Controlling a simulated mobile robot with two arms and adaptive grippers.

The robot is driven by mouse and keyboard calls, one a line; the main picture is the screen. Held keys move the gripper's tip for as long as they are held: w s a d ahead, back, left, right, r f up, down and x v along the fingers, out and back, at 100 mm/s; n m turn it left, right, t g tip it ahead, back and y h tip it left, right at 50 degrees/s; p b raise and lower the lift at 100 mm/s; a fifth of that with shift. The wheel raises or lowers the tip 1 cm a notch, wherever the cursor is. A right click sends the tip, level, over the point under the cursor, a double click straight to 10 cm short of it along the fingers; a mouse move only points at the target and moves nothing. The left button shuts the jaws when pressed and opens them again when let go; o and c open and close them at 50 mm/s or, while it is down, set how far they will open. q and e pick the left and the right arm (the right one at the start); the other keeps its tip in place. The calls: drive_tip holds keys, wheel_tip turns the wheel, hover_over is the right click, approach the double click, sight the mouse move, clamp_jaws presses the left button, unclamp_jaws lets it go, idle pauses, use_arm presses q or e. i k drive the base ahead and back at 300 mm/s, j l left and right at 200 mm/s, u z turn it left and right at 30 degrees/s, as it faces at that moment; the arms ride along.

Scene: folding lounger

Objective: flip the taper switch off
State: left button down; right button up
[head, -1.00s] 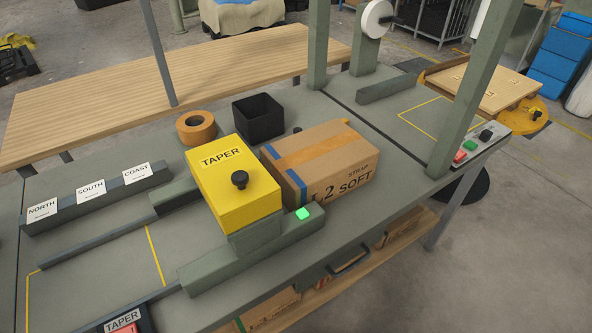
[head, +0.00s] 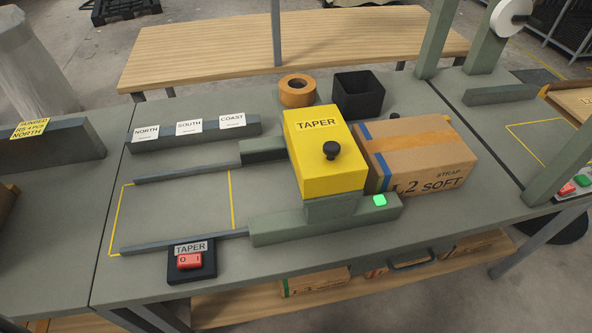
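The taper switch (head: 190,261) is a red rocker marked O and I on a black box, under a grey TAPER label (head: 190,247), at the front edge of the bench in the head view. I cannot tell for certain which side of the rocker is pressed. The taper (head: 322,150) is a yellow housing with a black knob, on a grey-green base with a lit green lamp (head: 379,200). Neither of my grippers shows in the head view.
A tape roll (head: 297,91) and a black bin (head: 357,93) stand behind. The yellow-outlined area (head: 170,205) left of the taper is clear. Red and green buttons (head: 575,185) are at the right.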

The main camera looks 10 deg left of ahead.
sight(186, 260)
drive_tip(key=j+u, duration=0.15)
drive_tip(key=u, duration=1.1)
